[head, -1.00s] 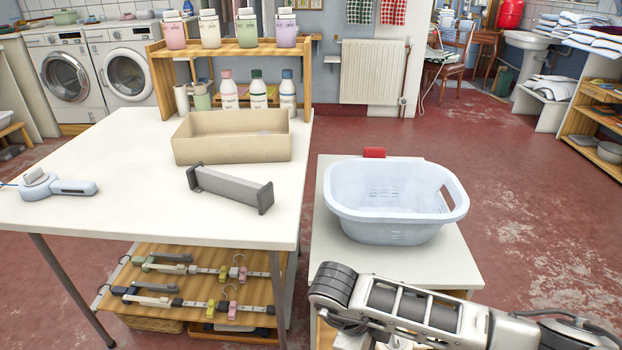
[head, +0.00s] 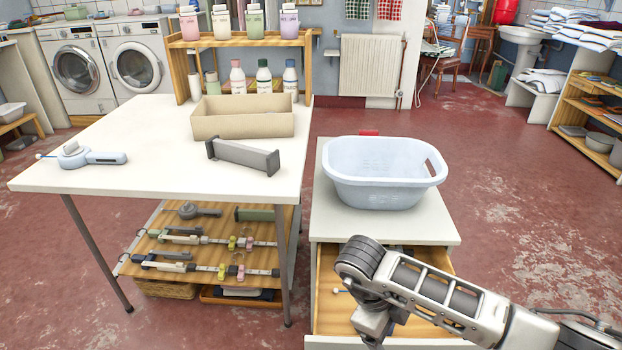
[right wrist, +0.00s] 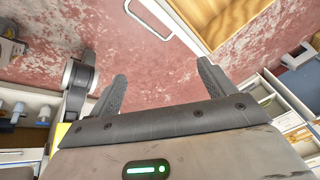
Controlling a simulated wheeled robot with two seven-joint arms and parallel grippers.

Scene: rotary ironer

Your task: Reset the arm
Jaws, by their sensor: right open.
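My right arm comes in from the lower right of the head view, bent in front of the white cabinet (head: 445,228). My right gripper (right wrist: 162,70) shows in the right wrist view with its two dark fingers spread apart and nothing between them. Its fingers are not clearly visible in the head view. The cabinet's wooden drawer (head: 328,300) stands open below the cabinet top, partly hidden by my arm. In the right wrist view the drawer (right wrist: 235,18) and a pale handle (right wrist: 150,20) lie beyond the fingers, with red floor around. My left arm and gripper are not in view.
A pale blue laundry basket (head: 385,185) stands on the cabinet top. A white table (head: 150,130) at left holds a beige box (head: 243,122), a grey bracket-like piece (head: 243,157) and a light blue device (head: 92,156). Red floor (head: 530,230) is clear at right.

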